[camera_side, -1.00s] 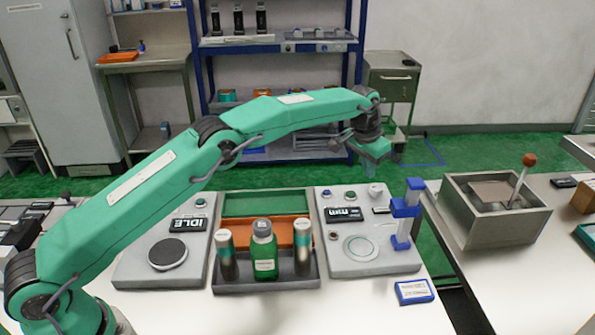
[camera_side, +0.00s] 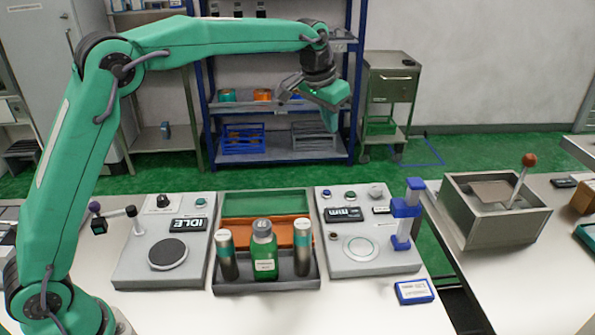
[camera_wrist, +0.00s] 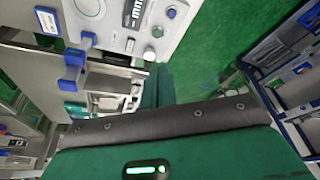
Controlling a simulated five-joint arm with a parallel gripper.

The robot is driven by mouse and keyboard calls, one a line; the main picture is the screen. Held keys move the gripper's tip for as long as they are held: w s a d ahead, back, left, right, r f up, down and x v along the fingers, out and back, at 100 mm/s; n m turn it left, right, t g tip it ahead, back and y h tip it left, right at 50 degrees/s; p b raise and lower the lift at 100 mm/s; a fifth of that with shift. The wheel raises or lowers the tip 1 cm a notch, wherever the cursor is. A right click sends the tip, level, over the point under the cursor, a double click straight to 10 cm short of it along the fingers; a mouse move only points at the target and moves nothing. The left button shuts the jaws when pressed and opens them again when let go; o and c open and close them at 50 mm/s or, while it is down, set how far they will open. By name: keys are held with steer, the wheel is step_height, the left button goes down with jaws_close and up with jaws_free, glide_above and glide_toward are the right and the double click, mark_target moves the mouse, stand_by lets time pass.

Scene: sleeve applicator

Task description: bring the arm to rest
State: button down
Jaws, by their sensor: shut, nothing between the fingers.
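My gripper (camera_side: 334,98) hangs in the air at the end of my raised arm, in front of the blue shelving and well above the bench. It is shut with nothing held. In the wrist view, its green body fills the bottom and its dark green fingers (camera_wrist: 158,88) point away from the camera. Far below it on the bench, a green bottle (camera_side: 264,257) with a grey cap stands upright between two capped cylinders (camera_side: 228,258) (camera_side: 303,253) in a dark tray (camera_side: 240,287).
A grey console (camera_side: 130,262) reading IDLE stands left of the tray. Another console (camera_side: 385,258) with a blue post (camera_side: 405,222) stands right of it. A metal box (camera_side: 492,215) with a red-knobbed lever is further right. Blue shelving (camera_side: 355,90) stands behind.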

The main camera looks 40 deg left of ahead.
steer(key=s+a+r+n+t, duration=0.1)
steer(key=s+a+r, duration=0.2)
steer(key=s, duration=0.7)
steer(key=s+a+r, duration=0.3)
steer(key=s, duration=0.6)
steer(key=s+a+f, duration=0.1)
steer(key=s+f, duration=0.2)
steer(key=s, duration=0.6)
steer(key=s+a+f+n, duration=0.1)
steer(key=s+f, duration=0.3)
steer(key=s, duration=0.5)
steer(key=shift+a+f+t+y, duration=0.15)
steer(key=shift+a+t+y, duration=0.2)
steer(key=shift+a, duration=0.25)
